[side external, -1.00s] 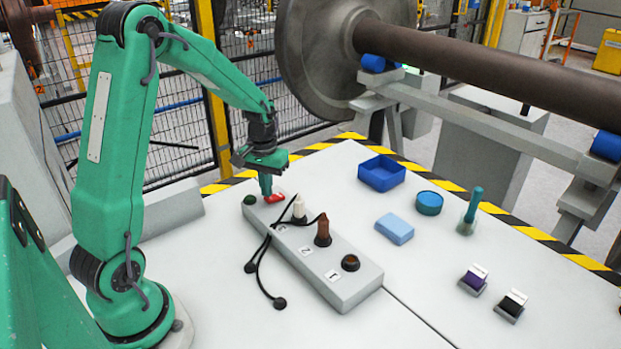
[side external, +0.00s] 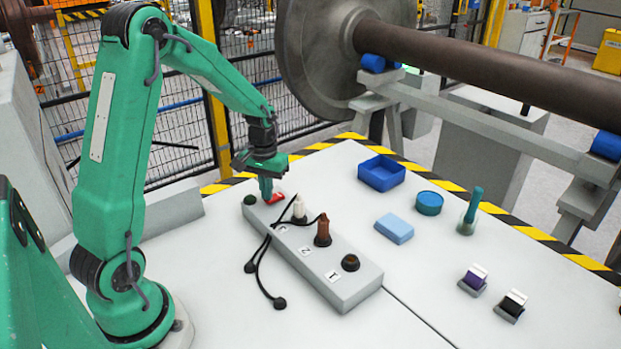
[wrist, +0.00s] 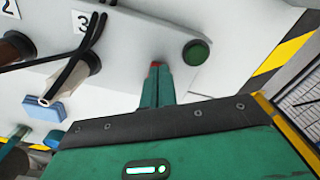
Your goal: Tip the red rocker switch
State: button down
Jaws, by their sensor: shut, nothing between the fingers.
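The red rocker switch (side external: 275,198) sits near the far end of the grey switch box (side external: 338,286), between a dark green button (side external: 249,200) and a white plug-like part (side external: 299,208). My gripper (side external: 265,196) is shut and empty, pointing down with its fingertips at the switch. I cannot tell whether they touch it. In the wrist view the shut fingers (wrist: 157,88) cover most of the switch, and only a bit of red (wrist: 155,65) shows at their tips. The green button (wrist: 196,52) is beside them.
Black cords with end caps (side external: 279,302) lie over the box near a brown plug-like part (side external: 323,232). A blue tray (side external: 381,182), a light blue block (side external: 394,229), a teal round container (side external: 429,203) and two small switches stand on the right. The table there has free room.

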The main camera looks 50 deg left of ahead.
jog(key=shift+f, duration=0.15)
dwell(0.3)
jog(key=shift+r, duration=3.5)
jog(key=s+d+r+m+t, duration=0.5)
jog(key=s+d+r, duration=0.6)
jog(key=s+d, duration=0.4)
jog(key=shift+s+d+r+m+t, duration=0.15)
jog(key=shift+s+d+m+t, duration=0.15)
jog(key=shift+d+m, duration=0.2)
